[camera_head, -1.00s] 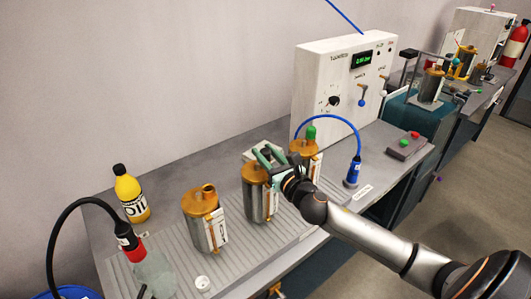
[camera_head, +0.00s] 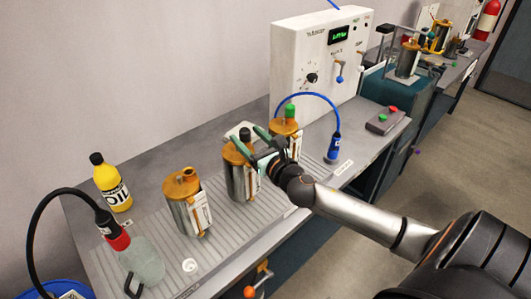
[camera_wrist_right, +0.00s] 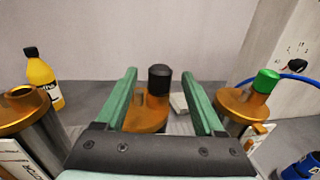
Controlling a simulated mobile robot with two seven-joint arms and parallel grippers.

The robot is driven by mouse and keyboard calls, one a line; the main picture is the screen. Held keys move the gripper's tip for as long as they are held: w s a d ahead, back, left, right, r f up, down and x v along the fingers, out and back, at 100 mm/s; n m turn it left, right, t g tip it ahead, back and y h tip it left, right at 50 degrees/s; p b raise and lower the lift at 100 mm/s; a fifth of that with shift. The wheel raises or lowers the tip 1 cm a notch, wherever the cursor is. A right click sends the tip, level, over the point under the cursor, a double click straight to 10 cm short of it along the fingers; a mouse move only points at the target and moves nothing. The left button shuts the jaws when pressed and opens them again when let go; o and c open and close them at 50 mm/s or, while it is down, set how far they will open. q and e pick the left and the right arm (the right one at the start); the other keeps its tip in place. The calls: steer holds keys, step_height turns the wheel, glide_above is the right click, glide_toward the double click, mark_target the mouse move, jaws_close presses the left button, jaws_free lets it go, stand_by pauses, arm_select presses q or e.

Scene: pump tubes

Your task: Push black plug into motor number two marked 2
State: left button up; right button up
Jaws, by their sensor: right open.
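The black plug (camera_head: 245,134) stands upright on the orange cap of the middle motor (camera_head: 241,184). In the right wrist view the black plug (camera_wrist_right: 160,80) shows in the gap between my green fingers, with the cap (camera_wrist_right: 147,118) below it. How deep it sits I cannot tell. My right gripper (camera_head: 256,145) is open and empty at the top of the middle motor, apart from the plug. I cannot read a number 2 on any motor. My left gripper is not in view.
A motor with an open port (camera_head: 187,205) stands left, and one with a green plug (camera_head: 290,112) stands right. The oil bottle (camera_head: 111,184), a clear bottle (camera_head: 142,262), a blue hose connector (camera_head: 333,148) and a white control box (camera_head: 310,62) are around them.

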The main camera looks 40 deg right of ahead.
steer(key=s+b, duration=0.1)
steer(key=s, duration=0.9)
steer(key=shift+s+a, duration=0.25)
steer(key=shift+a, duration=0.15)
stand_by(0.4)
